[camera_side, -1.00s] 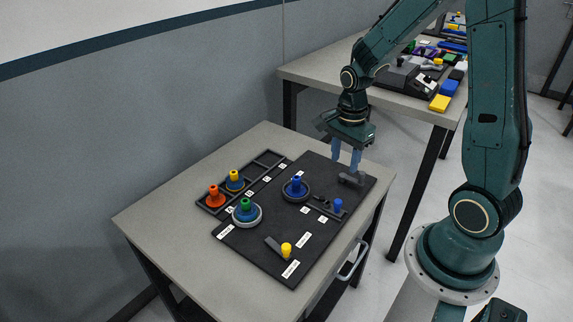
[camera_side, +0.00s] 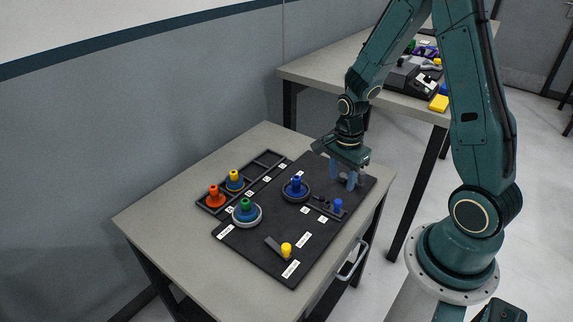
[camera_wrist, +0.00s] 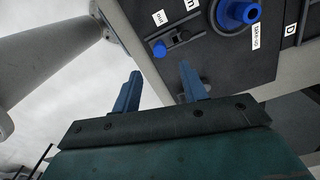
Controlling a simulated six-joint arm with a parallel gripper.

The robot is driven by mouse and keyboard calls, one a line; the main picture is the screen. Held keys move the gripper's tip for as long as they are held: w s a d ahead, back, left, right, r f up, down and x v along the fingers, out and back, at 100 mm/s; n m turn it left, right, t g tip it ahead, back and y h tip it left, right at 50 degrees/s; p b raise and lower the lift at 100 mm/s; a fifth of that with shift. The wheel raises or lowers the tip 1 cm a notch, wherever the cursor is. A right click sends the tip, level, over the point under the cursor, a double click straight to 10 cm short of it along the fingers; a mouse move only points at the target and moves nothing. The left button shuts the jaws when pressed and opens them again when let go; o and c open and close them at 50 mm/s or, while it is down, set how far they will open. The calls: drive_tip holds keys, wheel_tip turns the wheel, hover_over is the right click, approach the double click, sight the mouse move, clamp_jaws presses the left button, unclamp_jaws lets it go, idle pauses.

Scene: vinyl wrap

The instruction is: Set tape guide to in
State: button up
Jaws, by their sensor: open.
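The tape guide is a small dark slider track with a blue knob (camera_side: 338,204) near the right edge of the black board (camera_side: 262,244). In the wrist view the blue knob (camera_wrist: 159,49) is at the track's left end, on the side of the "out" label (camera_wrist: 158,17); the other label, ending in "n" (camera_wrist: 191,4), is cut off by the frame. My gripper (camera_side: 342,180) is open and empty, behind the knob in the side view, low over the board's far right part. In the wrist view both fingers (camera_wrist: 160,70) point toward the track, apart from the knob.
A larger blue knob on a round base (camera_side: 296,187) stands left of the track. A drawer handle (camera_side: 352,262) sticks out in front.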

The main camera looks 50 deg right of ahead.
sight(338, 201)
drive_tip(key=shift+f, duration=3.9)
drive_tip(key=shift+c, duration=0.2)
clamp_jaws()
